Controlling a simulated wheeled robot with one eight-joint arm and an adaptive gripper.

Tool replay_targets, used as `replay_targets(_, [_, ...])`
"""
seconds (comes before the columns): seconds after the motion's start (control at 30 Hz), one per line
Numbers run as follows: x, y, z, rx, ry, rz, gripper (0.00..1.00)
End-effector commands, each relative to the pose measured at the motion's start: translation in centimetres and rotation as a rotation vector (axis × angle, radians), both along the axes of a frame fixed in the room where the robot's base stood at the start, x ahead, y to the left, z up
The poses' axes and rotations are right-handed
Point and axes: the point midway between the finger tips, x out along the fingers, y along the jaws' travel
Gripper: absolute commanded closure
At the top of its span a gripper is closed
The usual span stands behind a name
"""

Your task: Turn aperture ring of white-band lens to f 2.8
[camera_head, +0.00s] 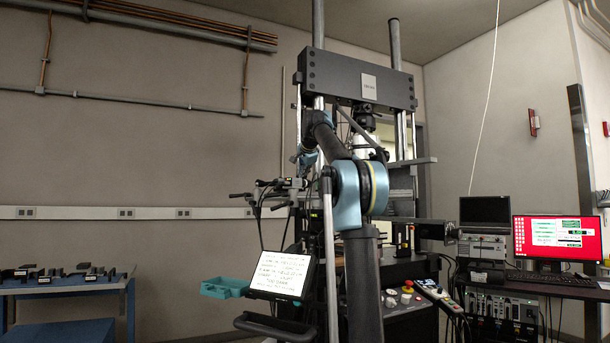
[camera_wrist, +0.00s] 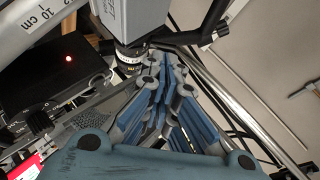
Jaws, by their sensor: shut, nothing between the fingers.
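In the wrist view, a black lens (camera_wrist: 130,58) with a thin pale band is mounted on a grey box-shaped camera body (camera_wrist: 126,20). My gripper (camera_wrist: 162,62), with blue and grey fingers, is shut and empty. Its fingertips are just right of the lens in the picture; I cannot tell whether they touch it. The ring markings are too small to read. A second dark round part, perhaps another lens (camera_wrist: 40,122), shows at the left. In the head view my arm hides much of this area, and the lens cannot be made out.
A black box with a red light (camera_wrist: 50,70) and a metal rod (camera_wrist: 215,85) flank the fingers. In the head view, a tall test frame (camera_head: 355,85) stands behind my arm. A tablet (camera_head: 282,275) and teal tray (camera_head: 226,288) are in front; a red monitor (camera_head: 556,238) is right.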

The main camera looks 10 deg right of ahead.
Motion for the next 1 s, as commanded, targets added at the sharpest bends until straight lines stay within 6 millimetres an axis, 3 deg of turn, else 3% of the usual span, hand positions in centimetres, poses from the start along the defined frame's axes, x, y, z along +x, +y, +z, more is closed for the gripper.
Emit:
replay_targets(0.37, [0.9, 1.0, -0.5, 0.0, 0.0, 0.0, 1.0])
replay_targets(1.0, [0.1, 0.4, -0.7, 0.001, 0.0, 0.0, 1.0])
